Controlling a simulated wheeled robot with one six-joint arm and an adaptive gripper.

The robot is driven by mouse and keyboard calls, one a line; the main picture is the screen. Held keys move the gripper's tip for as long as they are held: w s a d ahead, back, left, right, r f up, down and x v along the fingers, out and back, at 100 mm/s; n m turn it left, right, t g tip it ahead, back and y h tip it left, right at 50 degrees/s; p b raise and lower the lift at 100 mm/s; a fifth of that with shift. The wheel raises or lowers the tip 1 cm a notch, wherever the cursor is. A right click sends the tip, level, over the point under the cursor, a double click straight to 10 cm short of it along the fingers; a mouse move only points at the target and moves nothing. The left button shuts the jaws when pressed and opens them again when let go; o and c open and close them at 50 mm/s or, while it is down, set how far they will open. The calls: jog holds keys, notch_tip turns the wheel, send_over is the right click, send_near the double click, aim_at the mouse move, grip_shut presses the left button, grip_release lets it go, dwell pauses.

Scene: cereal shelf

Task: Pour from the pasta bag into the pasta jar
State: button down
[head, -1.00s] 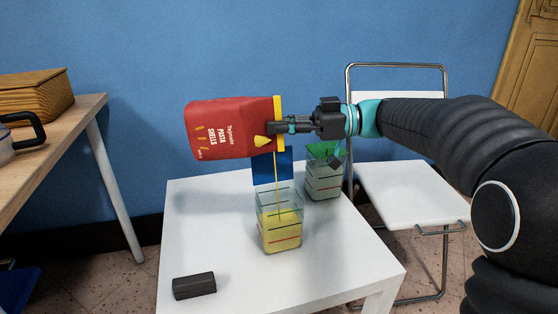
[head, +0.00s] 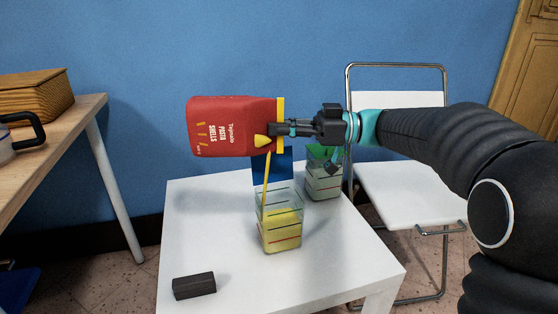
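The red pasta bag (head: 225,127), printed "Pasta Shells", is tipped on its side in the air above the table. My gripper (head: 277,129) reaches it from the right and is shut on its right end, by a yellow strip; the fingertips are partly hidden. A thin yellow stream (head: 266,180) falls from the bag's lower right part into a clear jar (head: 278,219) below, inside its left part. The jar stands upright on the white table, with yellow contents to around mid-height or a little above, and coloured level lines on its wall.
A second clear jar (head: 323,183) with something green at its top stands behind to the right. A blue panel (head: 271,168) stands behind the stream. A dark block (head: 194,286) lies at the white table's (head: 345,285) front left. A white folding chair (head: 410,190) stands right.

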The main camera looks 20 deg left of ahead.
jog(key=shift+d+f+y, duration=0.15)
jog(key=shift+f+y, duration=0.55)
dwell(1.5)
jog(key=shift+w+d+f+g+y, duration=0.1)
jog(key=shift+d+f+g+y, duration=0.1)
jog(key=shift+g+y, duration=0.35)
dwell(2.0)
